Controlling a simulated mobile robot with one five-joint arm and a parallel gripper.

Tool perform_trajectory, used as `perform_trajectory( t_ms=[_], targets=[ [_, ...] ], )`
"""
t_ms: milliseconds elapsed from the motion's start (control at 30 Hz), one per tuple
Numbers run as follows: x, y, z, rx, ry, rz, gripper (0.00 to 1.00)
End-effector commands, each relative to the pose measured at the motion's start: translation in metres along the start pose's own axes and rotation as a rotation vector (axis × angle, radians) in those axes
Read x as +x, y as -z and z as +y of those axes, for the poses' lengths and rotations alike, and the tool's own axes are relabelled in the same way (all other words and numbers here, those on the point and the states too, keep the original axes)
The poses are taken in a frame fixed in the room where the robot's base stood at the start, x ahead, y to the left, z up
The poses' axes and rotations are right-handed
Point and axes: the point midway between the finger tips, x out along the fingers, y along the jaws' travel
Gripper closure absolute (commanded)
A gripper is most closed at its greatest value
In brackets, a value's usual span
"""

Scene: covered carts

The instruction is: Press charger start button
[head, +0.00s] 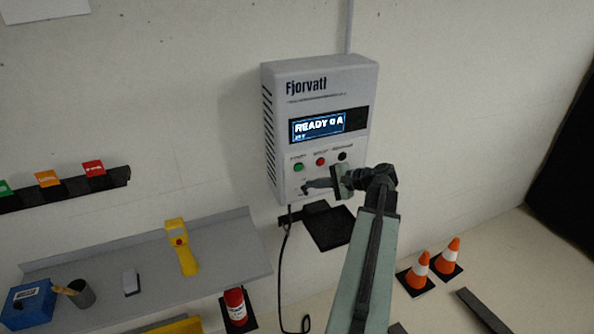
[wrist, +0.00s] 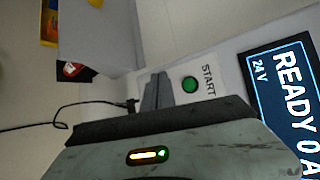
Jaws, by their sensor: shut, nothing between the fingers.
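The charger (head: 325,95) is a grey wall box marked "Fjorvatt", with a lit display (head: 318,126) reading "READY 0 A". Its green start button (head: 299,167) is at the left of a row with a red button (head: 321,161) and a black one (head: 342,156). In the wrist view the green button (wrist: 190,84) sits beside the "START" label, and the display (wrist: 283,85) is at the right. My gripper (head: 306,187) is shut and empty, just below the green button in the head view. In the wrist view the fingertips (wrist: 161,76) are left of the button, apart from it in the picture.
A black cable (head: 285,255) hangs from the charger's lower left. A black bracket (head: 328,224) is below the box. A grey shelf (head: 225,245) at the left holds a yellow handheld device (head: 181,246). Orange cones (head: 420,270) stand on the floor at right.

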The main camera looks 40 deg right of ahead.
Motion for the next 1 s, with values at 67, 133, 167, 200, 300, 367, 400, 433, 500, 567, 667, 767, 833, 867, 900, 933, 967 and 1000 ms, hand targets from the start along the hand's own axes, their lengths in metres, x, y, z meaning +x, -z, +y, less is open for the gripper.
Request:
perform_trajectory(
  t_ms=[67, 133, 167, 200, 300, 367, 400, 433, 500, 567, 667, 767, 833, 867, 900, 933, 967, 1000],
  targets=[
    [0.009, 0.008, -0.007, -0.001, 0.0, 0.0, 1.0],
    [0.016, 0.013, -0.012, -0.001, 0.0, 0.0, 1.0],
    [0.019, 0.016, -0.015, -0.002, -0.001, -0.001, 1.0],
    [0.024, 0.019, -0.018, -0.002, -0.001, -0.001, 1.0],
    [0.033, 0.026, -0.025, -0.001, 0.0, 0.001, 1.0],
    [0.038, 0.029, -0.028, -0.001, 0.0, 0.0, 1.0],
    [0.041, 0.031, -0.03, -0.001, -0.001, -0.001, 1.0],
    [0.042, 0.032, -0.031, -0.001, -0.001, -0.001, 1.0],
    [0.044, 0.033, -0.032, 0.0, 0.0, 0.0, 1.0],
    [0.045, 0.033, -0.033, 0.0, 0.0, 0.0, 1.0],
    [0.044, 0.033, -0.033, 0.0, 0.0, 0.001, 1.0],
    [0.044, 0.033, -0.032, 0.0, 0.0, 0.001, 1.0],
    [0.044, 0.033, -0.032, 0.0, 0.0, 0.001, 1.0],
    [0.044, 0.033, -0.032, 0.0, 0.0, 0.001, 1.0],
    [0.044, 0.033, -0.032, 0.0, 0.0, 0.001, 1.0],
    [0.044, 0.033, -0.032, 0.0, 0.0, 0.001, 1.0],
    [0.044, 0.033, -0.032, 0.0, 0.0, 0.001, 1.0],
    [0.044, 0.033, -0.032, 0.0, 0.0, 0.001, 1.0]
  ],
)
